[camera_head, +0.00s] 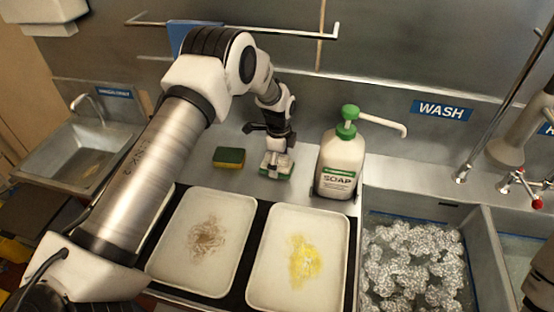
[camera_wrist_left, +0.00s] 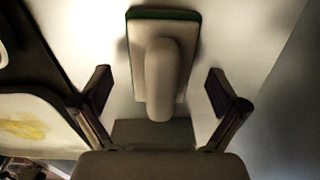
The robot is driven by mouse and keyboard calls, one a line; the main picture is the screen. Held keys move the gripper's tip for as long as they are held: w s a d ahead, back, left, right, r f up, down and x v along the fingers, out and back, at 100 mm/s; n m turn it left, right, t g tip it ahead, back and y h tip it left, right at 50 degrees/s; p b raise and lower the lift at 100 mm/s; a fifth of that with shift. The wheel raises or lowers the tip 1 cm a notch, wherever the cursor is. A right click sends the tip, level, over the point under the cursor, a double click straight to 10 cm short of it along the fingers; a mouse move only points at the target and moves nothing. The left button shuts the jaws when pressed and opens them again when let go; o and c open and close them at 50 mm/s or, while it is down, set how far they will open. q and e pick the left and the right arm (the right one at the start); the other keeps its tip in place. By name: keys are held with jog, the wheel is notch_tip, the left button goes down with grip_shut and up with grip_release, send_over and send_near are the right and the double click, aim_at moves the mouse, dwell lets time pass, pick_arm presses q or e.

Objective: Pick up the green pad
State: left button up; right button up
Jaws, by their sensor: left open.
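A scrubber with a pale block and upright handle, edged below by a green pad (camera_head: 285,178), sits on the steel counter behind the trays. In the left wrist view, the handled block (camera_wrist_left: 145,45) is in the middle, and a thin green pad edge (camera_wrist_left: 165,13) shows along its far side. My left gripper (camera_head: 277,157) is low over the block. In the left wrist view, its open fingers (camera_wrist_left: 158,88) stand apart on either side of the handle, with gaps on both sides. The pad's underside is hidden.
A green-topped yellow sponge (camera_head: 229,157) lies left of the scrubber. A soap bottle (camera_head: 341,162) stands close on its right. Two soiled trays, left (camera_head: 184,274) and right (camera_head: 263,287), lie in front. A foamy sink (camera_head: 478,262) is at right.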

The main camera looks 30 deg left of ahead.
aim_at(280, 158)
pick_arm(q)
jog(key=shift+w+f, duration=0.1)
jog(key=shift+f, duration=0.2)
jog(key=shift+r, duration=0.1)
jog(key=c, duration=1.2)
jog(key=shift+c, duration=0.2)
jog(key=shift+r+b, duration=0.4)
jog(key=shift+b, duration=0.1)
notch_tip(280, 158, up, 2)
jog(key=shift+r+b, duration=0.1)
jog(key=shift+b, duration=0.6)
jog(key=shift+s+d+r, duration=0.15)
jog(key=shift+s+d, duration=0.25)
jog(key=shift+s, duration=0.1)
jog(key=s+d+b, duration=0.1)
jog(key=s+d, duration=0.2)
jog(key=s+d+r+b, duration=0.1)
jog(key=s+d+b, duration=0.1)
jog(key=s, duration=0.2)
jog(key=s+d+b, duration=0.1)
jog(key=s+d, duration=0.2)
jog(key=s, duration=0.1)
jog(key=shift+d+r, duration=0.25)
jog(key=shift+d, duration=0.05)
jog(key=shift+s+d+r+b, duration=0.1)
jog(key=shift+s+d+b, duration=0.15)
jog(key=shift+s+b, duration=0.1)
